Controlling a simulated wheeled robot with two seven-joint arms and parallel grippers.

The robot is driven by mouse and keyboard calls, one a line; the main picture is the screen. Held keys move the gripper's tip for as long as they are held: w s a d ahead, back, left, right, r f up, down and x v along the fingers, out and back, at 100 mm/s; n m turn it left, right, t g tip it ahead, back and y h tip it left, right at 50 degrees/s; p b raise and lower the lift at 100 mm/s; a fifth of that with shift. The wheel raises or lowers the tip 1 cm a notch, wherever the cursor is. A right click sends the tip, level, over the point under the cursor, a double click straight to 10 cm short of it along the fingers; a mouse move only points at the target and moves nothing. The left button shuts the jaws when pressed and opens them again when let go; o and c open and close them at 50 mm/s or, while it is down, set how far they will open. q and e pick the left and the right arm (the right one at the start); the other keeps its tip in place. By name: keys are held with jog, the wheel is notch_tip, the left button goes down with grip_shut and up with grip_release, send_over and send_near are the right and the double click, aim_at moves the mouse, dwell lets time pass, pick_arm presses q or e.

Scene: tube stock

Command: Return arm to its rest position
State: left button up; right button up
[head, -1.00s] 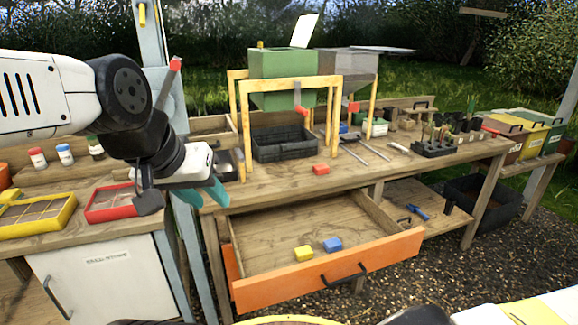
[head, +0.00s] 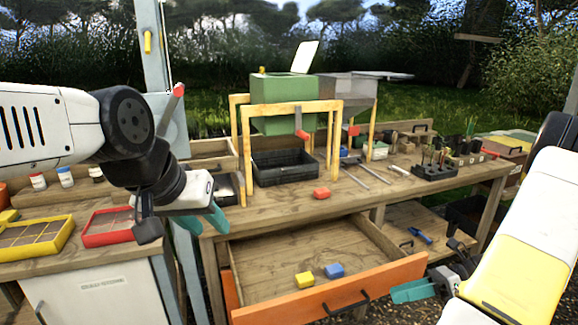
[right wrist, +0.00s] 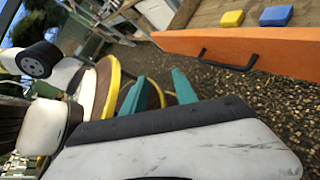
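My right gripper (head: 420,290) shows at the lower right in the head view, just right of the open drawer's orange front (head: 330,285). In the right wrist view, its two teal fingers (right wrist: 160,93) stand apart with nothing between them. My right forearm slants down from the right edge in the head view. My left gripper (head: 205,215) is at the left, in front of the bench's left end, with a teal fingertip showing. Nothing is seen held in it, but its finger gap is hidden.
The drawer holds a yellow block (head: 304,280) and a blue block (head: 334,270). A red block (head: 322,193) lies on the workbench (head: 290,210). A black tray (head: 285,168) sits under the green hopper (head: 283,90). A yellow tray (head: 35,235) and red tray (head: 107,228) are left.

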jog(key=s+a+r+n+t+h, duration=0.1)
jog(key=s+a+r+n+h, duration=0.1)
jog(key=r+n, duration=0.6)
jog(key=s+a+r+n+t+h, duration=0.2)
jog(key=s+a+r+n+h, duration=0.1)
jog(key=a+r+n+h, duration=0.2)
jog(key=s+a+r+n+t+h, duration=0.2)
jog(key=a+r+n+h, duration=0.2)
jog(key=r+n, duration=0.9)
jog(key=a, duration=0.2)
jog(key=shift+s+a, duration=0.25)
jog(key=shift+a, duration=0.05)
